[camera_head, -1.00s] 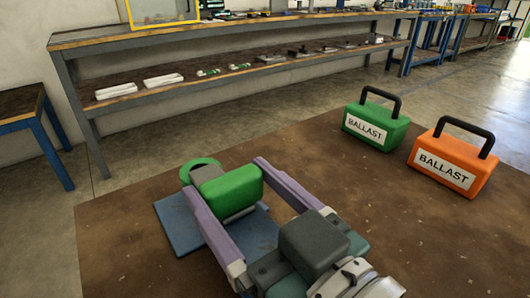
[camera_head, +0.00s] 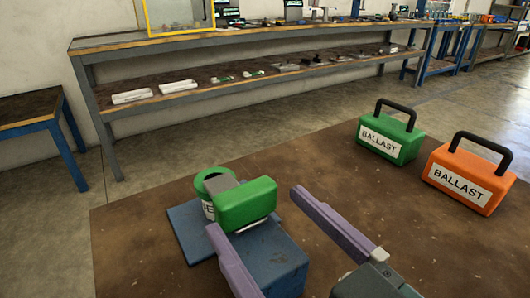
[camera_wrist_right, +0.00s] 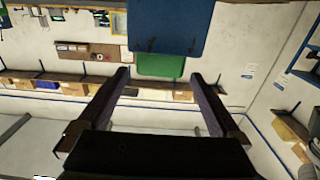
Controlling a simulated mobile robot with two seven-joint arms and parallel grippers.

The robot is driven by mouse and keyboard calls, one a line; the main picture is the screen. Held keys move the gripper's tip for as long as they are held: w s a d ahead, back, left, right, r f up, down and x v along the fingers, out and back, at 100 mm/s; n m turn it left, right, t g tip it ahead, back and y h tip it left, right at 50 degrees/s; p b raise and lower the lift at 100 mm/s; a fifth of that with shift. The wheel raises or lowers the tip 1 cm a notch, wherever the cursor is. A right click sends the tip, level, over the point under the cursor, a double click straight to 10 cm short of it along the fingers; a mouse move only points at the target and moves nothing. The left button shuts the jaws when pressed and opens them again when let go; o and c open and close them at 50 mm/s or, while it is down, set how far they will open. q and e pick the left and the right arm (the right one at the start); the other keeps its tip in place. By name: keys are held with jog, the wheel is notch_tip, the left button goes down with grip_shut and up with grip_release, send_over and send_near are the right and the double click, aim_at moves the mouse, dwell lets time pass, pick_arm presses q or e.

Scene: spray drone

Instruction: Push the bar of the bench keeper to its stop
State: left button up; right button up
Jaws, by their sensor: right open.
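The bench keeper (camera_head: 190,235) has a blue base plate and a blue block (camera_head: 278,258) on the table. A green-ended grey bar (camera_head: 222,184) lies above the base; its thick green end (camera_head: 247,204) faces me. In the right wrist view, the blue part (camera_wrist_right: 165,25) and green end (camera_wrist_right: 160,66) show beyond the spread fingers. My left gripper is not in view.
Green ballast (camera_head: 388,139) and orange ballast (camera_head: 466,178) stand at the right of the brown table (camera_head: 140,240). A long shelved bench (camera_head: 250,97) stands along the wall behind.

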jog(key=v, duration=0.6)
